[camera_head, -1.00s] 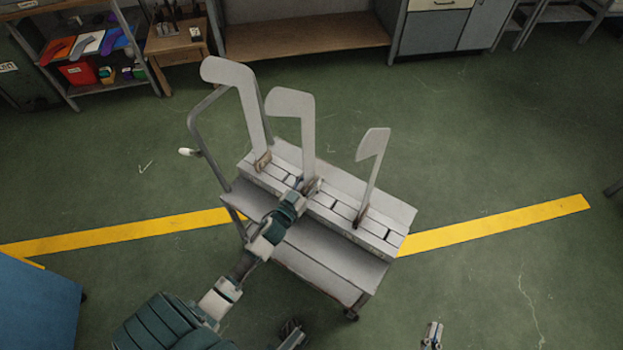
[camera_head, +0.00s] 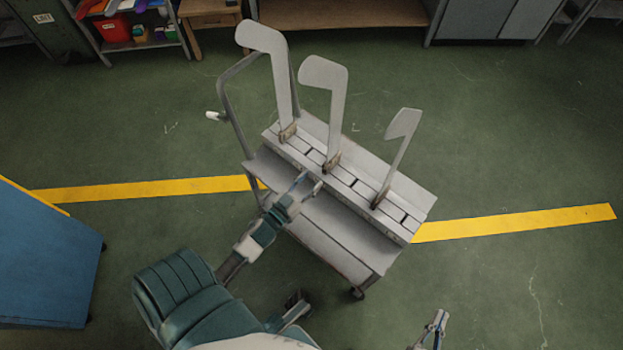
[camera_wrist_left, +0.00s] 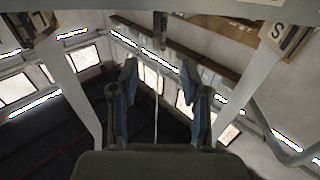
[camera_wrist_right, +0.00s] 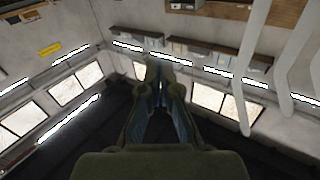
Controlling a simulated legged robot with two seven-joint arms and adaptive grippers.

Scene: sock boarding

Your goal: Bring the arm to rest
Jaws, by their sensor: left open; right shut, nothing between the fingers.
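Three pale sock-shaped boards stand upright on the cart: a left one (camera_head: 280,75), a middle one (camera_head: 335,105) and a right one (camera_head: 398,150).
A blue surface (camera_head: 45,260) is at the left. Shelves with a red bin (camera_head: 113,28) and a wooden stand (camera_head: 208,12) are at the back left. Grey cabinets (camera_head: 490,20) stand at the back. The green floor is open right of the cart, crossed by a yellow line (camera_head: 520,222).

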